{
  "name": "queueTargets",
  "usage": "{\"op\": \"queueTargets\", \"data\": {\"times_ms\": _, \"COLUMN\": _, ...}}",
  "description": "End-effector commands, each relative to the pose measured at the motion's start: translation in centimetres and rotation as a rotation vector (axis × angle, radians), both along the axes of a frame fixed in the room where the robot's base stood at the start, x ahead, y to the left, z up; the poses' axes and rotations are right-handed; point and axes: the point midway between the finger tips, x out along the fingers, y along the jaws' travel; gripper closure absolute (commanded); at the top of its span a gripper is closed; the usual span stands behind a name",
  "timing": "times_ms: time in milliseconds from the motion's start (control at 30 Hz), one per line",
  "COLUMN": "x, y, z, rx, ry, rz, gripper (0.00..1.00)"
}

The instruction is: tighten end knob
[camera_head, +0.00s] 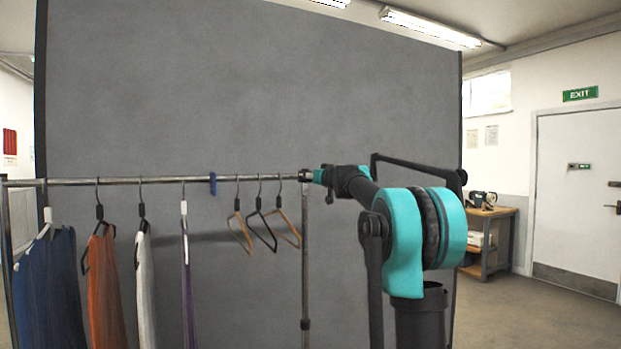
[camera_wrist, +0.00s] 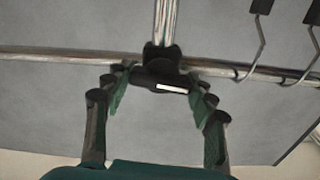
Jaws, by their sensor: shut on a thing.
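The clothes rail (camera_head: 150,181) runs across the head view to a dark end fitting (camera_head: 305,174) on top of an upright post (camera_head: 306,260). My gripper (camera_head: 319,175) is at this right end of the rail. In the wrist view, the black end knob (camera_wrist: 150,77) sits just below the dark fitting (camera_wrist: 161,54) and carries a white mark. The green-padded fingers of my gripper (camera_wrist: 158,82) are on either side of the knob and shut on it. In the head view my gripper hides the knob.
Wooden and black hangers (camera_head: 262,228) hang empty near the post. Garments (camera_head: 107,290) hang further left, and a blue clip (camera_head: 213,184) sits on the rail. A grey partition (camera_head: 250,80) stands behind. A shelf unit (camera_head: 490,240) and door (camera_head: 580,190) are at the right.

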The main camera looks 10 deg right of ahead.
Motion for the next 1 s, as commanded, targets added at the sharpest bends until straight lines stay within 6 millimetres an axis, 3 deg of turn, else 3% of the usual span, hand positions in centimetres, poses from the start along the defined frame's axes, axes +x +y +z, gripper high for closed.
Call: {"op": "queueTargets", "data": {"times_ms": 1000, "x": 0.12, "y": -0.45, "z": -0.32, "rx": 0.883, "ry": 0.287, "rz": 0.000, "gripper": 0.73}}
